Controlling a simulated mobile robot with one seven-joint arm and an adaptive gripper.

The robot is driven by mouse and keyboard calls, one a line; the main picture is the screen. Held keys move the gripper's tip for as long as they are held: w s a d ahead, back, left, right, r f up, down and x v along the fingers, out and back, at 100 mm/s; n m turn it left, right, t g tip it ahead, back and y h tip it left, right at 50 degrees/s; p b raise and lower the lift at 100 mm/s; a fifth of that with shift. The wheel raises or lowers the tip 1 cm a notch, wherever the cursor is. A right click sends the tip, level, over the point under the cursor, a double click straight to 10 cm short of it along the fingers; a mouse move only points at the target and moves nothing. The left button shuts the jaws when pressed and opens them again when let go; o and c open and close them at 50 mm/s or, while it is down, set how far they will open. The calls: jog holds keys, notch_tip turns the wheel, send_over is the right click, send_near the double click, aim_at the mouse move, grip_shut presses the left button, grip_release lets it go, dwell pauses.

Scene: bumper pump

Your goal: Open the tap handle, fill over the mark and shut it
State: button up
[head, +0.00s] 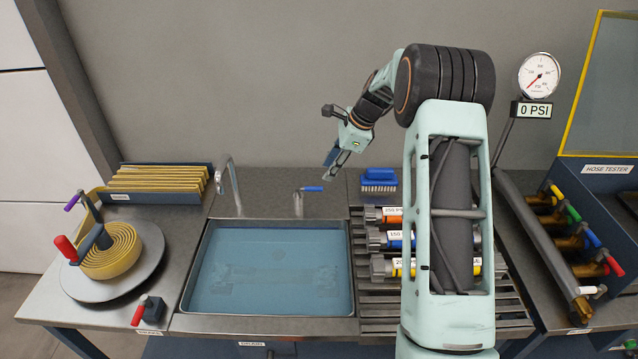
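The tap handle, a blue lever (313,189) on a short metal post, stands behind the sink. The curved metal spout (232,178) rises at the sink's back left. The sink basin (352,270) has a flat, blue-tinted surface inside; I cannot make out its depth or any mark. No stream shows under the spout. My gripper (333,172) points down and left, close above and slightly right of the blue lever in the picture. Contact is not visible. Its fingers are small and seen from the side, so their opening is unclear.
Labelled hose couplings (391,240) lie on a slatted rack right of the sink, partly behind my arm. A blue brush (379,179) lies behind them. A hose reel (110,255) stands left. The hose tester (580,240) and a gauge reading 0 PSI (540,77) stand right.

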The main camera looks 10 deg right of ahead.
aim_at(316, 187)
jog(key=p+x, duration=0.1)
jog(key=x, duration=0.7)
jog(key=shift+a+f, duration=0.1)
jog(key=shift+f, duration=0.15)
grip_shut()
